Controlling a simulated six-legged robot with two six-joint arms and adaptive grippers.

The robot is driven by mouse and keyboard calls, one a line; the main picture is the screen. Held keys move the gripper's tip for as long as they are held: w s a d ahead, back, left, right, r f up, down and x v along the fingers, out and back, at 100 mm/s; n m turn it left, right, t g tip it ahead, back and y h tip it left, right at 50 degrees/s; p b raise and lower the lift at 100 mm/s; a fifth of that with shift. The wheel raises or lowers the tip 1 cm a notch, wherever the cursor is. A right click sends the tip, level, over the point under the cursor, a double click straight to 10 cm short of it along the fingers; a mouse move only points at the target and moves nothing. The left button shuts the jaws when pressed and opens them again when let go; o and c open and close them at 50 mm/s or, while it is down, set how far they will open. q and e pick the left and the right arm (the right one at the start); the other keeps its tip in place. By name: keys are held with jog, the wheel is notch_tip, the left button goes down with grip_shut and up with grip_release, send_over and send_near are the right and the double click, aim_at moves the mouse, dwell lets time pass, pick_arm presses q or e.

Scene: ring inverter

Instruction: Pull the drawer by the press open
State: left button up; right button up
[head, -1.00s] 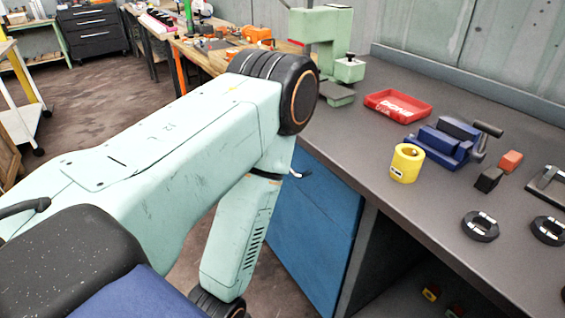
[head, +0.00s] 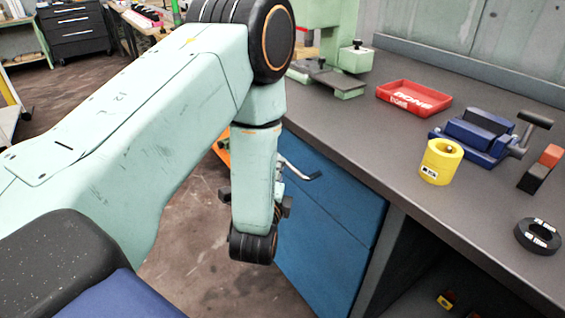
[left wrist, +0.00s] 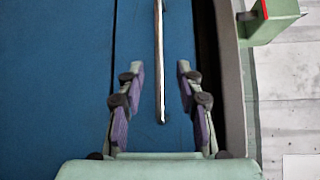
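The blue drawer (head: 335,200) is under the bench top, below the green press (head: 340,60), and its front looks flush with the cabinet. Its metal handle (head: 300,170) sticks out near the upper left. In the left wrist view, the handle bar (left wrist: 160,60) runs between the two spread fingers of my left gripper (left wrist: 160,75), with a gap on both sides. The blue front (left wrist: 60,80) lies behind it. In the head view my left arm hides most of this gripper. My right gripper is not in view.
On the bench (head: 380,155) are a red tray (head: 413,97), a yellow roll (head: 441,162), a blue vise (head: 478,137) and a black ring (head: 538,236). The bench edge (left wrist: 228,70) runs beside my gripper in the left wrist view. Open floor lies left of the drawer.

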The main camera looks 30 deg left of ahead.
pick_arm(q)
jog(key=shift+b+x, duration=1)
jog(key=shift+x, duration=2.6)
jog(key=shift+c, duration=0.5)
grip_shut()
